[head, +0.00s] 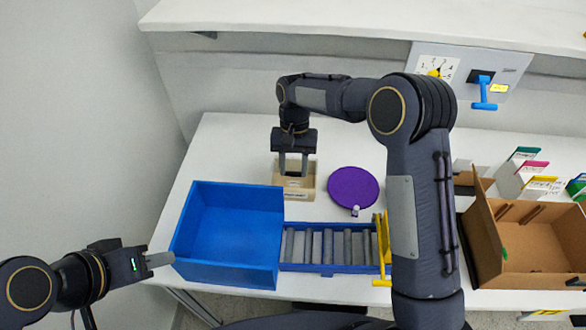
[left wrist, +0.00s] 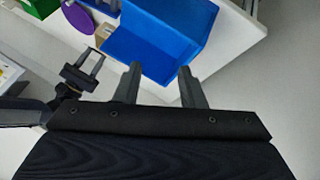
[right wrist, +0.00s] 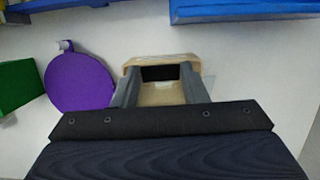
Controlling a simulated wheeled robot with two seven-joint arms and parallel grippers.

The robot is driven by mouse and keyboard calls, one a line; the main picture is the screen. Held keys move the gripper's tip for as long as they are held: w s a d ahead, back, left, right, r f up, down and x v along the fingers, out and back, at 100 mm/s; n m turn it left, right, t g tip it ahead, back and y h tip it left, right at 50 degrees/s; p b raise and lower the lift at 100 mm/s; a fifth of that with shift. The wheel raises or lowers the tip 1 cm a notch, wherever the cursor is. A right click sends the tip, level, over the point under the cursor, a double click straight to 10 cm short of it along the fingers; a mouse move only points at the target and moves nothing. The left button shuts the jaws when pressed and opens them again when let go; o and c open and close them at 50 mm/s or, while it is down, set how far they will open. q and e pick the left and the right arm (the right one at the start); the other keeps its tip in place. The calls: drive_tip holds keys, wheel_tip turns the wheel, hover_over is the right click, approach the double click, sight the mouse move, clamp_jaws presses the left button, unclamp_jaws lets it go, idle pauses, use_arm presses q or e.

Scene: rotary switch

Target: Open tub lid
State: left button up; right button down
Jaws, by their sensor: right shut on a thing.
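A tan tub (head: 293,193) with a label on its front stands on the white table, behind the blue bin. My right gripper (head: 293,174) points down at its top with the fingers on either side of a tan part, which I take to be the tub lid (right wrist: 160,94). In the right wrist view a dark rectangle shows just beyond that part; whether it is a gap or a handle I cannot tell. My left gripper (head: 168,259) is empty, outside the bin's left side; its fingers stand apart in the left wrist view (left wrist: 160,75).
A blue bin (head: 178,240) stands at the table's front left. A roller track (head: 328,268) is to its right. A purple disc (head: 353,185) lies right of the tub. A cardboard box (head: 485,240) stands at the right. A panel with a blue-handled switch (head: 484,90) is at the back.

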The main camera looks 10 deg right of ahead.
use_arm(q)
drive_tip(key=shift+r+p, duration=0.4)
drive_tip(key=shift+r, duration=0.2)
drive_tip(key=shift+s, duration=0.1)
drive_tip(key=shift+c, duration=0.5)
